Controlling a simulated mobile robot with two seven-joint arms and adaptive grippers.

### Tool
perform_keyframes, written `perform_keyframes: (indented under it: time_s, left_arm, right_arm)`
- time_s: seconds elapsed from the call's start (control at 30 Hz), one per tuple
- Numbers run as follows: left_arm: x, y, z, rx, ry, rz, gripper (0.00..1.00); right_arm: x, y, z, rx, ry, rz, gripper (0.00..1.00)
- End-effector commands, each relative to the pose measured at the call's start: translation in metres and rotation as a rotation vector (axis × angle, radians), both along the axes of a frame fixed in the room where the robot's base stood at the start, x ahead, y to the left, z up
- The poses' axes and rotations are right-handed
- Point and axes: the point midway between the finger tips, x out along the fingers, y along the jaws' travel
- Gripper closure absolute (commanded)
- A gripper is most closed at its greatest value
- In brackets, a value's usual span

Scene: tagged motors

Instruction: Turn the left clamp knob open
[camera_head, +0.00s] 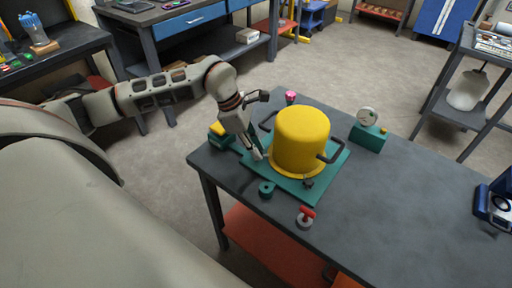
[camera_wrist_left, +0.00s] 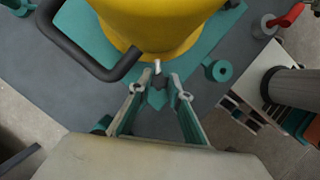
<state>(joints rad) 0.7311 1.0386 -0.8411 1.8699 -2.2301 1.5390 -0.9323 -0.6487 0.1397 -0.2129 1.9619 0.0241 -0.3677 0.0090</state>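The yellow motor housing (camera_head: 300,138) stands upright on a teal base plate (camera_head: 326,172), with a dark handle on each side. In the left wrist view the small dark clamp knob (camera_wrist_left: 159,80) with a pale stem sits at the housing's foot. My left gripper (camera_head: 258,154) reaches down at the housing's left side and largely hides this knob in the head view. In the left wrist view my left gripper (camera_wrist_left: 162,86) is open, its fingertips on either side of the knob; I cannot tell whether they touch it. Another dark clamp knob (camera_head: 308,182) is at the housing's front right. My right gripper is not in view.
A teal ring (camera_head: 266,189) and a red-handled part (camera_head: 305,217) are near the grey table's (camera_head: 385,212) front edge. A gauge on a teal block (camera_head: 368,136) stands to the right. A pink knob (camera_head: 290,96) is behind. The table's right half is mostly clear.

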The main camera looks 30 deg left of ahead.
Motion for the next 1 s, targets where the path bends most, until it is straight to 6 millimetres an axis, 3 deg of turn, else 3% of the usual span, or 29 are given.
perform_keyframes:
  time_s: [0.47,1.0]
  left_arm:
    - [-0.0009,-0.0004,-0.0001,-0.001,0.001,0.053,1.00]
    - [-0.0025,-0.0024,-0.0004,0.000,-0.002,0.484,1.00]
  right_arm:
    - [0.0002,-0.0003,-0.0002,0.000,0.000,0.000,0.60]
    - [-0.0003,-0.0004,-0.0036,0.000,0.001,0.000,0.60]
